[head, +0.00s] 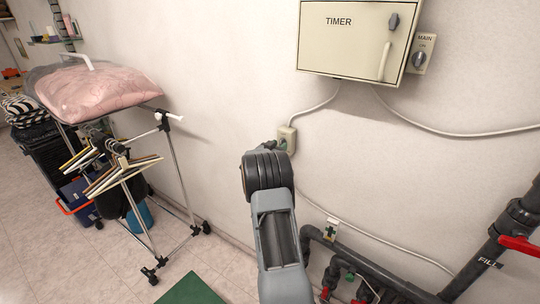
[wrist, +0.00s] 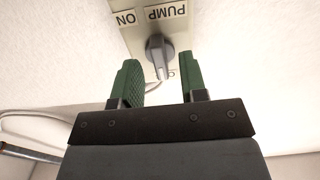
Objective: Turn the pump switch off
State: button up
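The pump switch is a beige wall box (head: 290,134) below the timer cabinet in the head view. In the wrist view, its plate (wrist: 144,38) appears upside down, with PUMP and ON labels. Its grey knob (wrist: 159,54) stands out from the plate; I cannot tell its setting for sure. My gripper (wrist: 160,78) is open, with green fingers apart on either side of a gap below the knob in that view. The knob is just beyond the fingertips, and nothing is held. In the head view my wrist hides most of the gripper near the switch.
The timer cabinet (head: 345,38) and a MAIN switch (head: 420,58) are above on the wall. Dark pipes (head: 370,268) with red valve handles (head: 519,245) are at lower right. A rack (head: 150,185) with hangers and a pink bag (head: 98,92) stands left.

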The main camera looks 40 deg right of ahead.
jog(key=b+v, duration=0.3)
jog(key=v, duration=0.9)
jog(key=shift+a, duration=0.4)
jog(key=shift+f, duration=0.15)
jog(key=w+a+f+n+t+y, duration=0.4)
jog(key=w+a+f+t+y, duration=0.1)
jog(key=a+f+y, duration=0.15)
jog(key=s+a+f+n+y, duration=0.1)
jog(key=s+a+n+y, duration=0.15)
jog(key=a+y, duration=0.55)
jog(key=s+a+r+n+g+y, duration=0.1)
jog(key=s+a+r+n, duration=0.3)
jog(key=s+a, duration=0.5)
jog(key=s+a+r+n+g+y, duration=0.2)
jog(key=s+a+r+n+g, duration=0.2)
jog(key=s+a, duration=0.5)
jog(key=s, duration=0.6)
